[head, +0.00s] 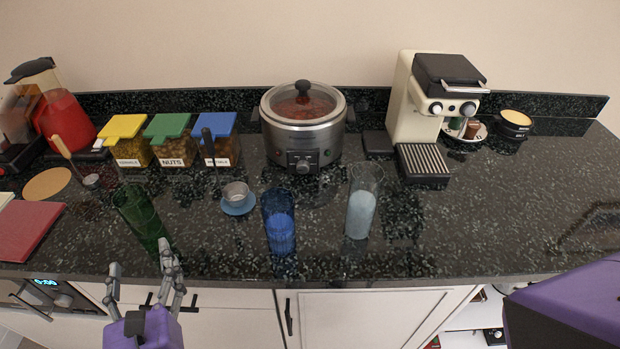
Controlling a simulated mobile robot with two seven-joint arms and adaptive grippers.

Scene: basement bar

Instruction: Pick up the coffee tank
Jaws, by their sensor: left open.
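A cream coffee machine (403,105) with a black top and a dial front stands at the back right of the counter. Its ribbed drip tray (423,164) juts out in front. A low dark block (378,143) sits at its left side; I cannot tell whether this is the coffee tank, and no other part shows clearly as one. My left gripper (142,262) is open and empty at the counter's front edge, just in front of the green glass (140,213) and far from the machine. My right gripper is out of view.
A slow cooker (303,135), blue glass (279,222), clear glass (361,205) and cup on a blue saucer (238,206) stand mid-counter. Lidded jars (172,150) and a red blender (68,125) are left. The counter's right (510,195) is mostly clear.

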